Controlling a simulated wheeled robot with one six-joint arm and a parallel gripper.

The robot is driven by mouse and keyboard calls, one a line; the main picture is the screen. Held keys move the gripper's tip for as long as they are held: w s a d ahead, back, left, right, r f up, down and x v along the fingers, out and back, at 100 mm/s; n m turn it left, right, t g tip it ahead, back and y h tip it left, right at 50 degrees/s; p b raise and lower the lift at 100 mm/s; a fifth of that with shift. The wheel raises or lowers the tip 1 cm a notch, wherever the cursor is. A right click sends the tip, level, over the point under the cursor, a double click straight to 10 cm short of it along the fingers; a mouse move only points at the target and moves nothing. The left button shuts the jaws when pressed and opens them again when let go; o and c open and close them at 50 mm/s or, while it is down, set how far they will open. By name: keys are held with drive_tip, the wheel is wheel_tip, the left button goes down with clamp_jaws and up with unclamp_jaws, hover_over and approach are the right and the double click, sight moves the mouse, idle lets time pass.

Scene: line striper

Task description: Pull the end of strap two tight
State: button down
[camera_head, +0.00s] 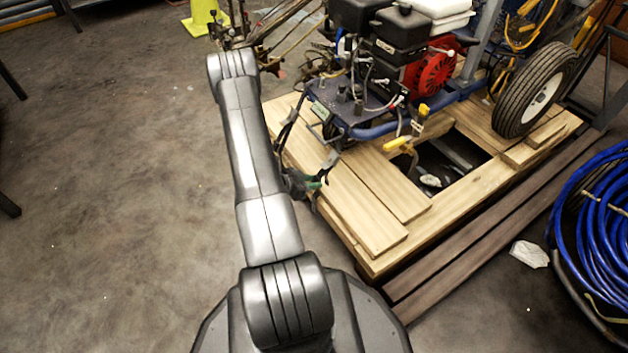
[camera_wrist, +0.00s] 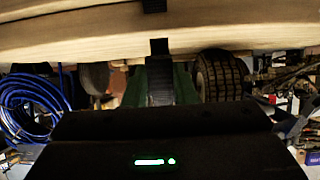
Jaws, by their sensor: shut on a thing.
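A black strap (camera_wrist: 159,47) shows in the wrist view, running from the pale wooden edge into my gripper (camera_wrist: 160,88). My gripper is shut on this strap between its green fingers. In the head view my gripper (camera_head: 312,183) is partly hidden behind my arm, low beside the left edge of the wooden pallet (camera_head: 365,205). Dark straps (camera_head: 331,163) hang near it from the front of the line striper (camera_head: 350,115), which stands on the pallet. I cannot tell which strap is strap two, nor how taut the held one is.
A black tyre (camera_head: 535,90) stands at the pallet's right. A blue hose coil (camera_head: 600,215) lies at far right, with a pale scrap (camera_head: 530,254) near it. A yellow sign (camera_head: 200,17) stands at the back left. The concrete floor (camera_head: 110,170) at left is clear.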

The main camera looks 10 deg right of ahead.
drive_tip(key=shift+s+a+f+b, duration=0.2)
drive_tip(key=shift+a+f, duration=0.15)
drive_tip(key=shift+f, duration=0.35)
drive_tip(key=shift+s+a+f+b, duration=0.15)
drive_tip(key=shift+a+f+b, duration=0.15)
drive_tip(key=shift+f, duration=0.45)
drive_tip(key=shift+s+a+f+b, duration=0.15)
drive_tip(key=shift+a+f, duration=0.25)
drive_tip(key=shift+f, duration=0.3)
drive_tip(key=c, duration=0.8)
unclamp_jaws()
drive_tip(key=shift+w+r, duration=0.1)
drive_tip(key=p+v, duration=0.2)
drive_tip(key=v, duration=0.5)
drive_tip(key=shift+d, duration=0.1)
drive_tip(key=shift+b+x, duration=1)
drive_tip(key=shift+x, duration=2.45)
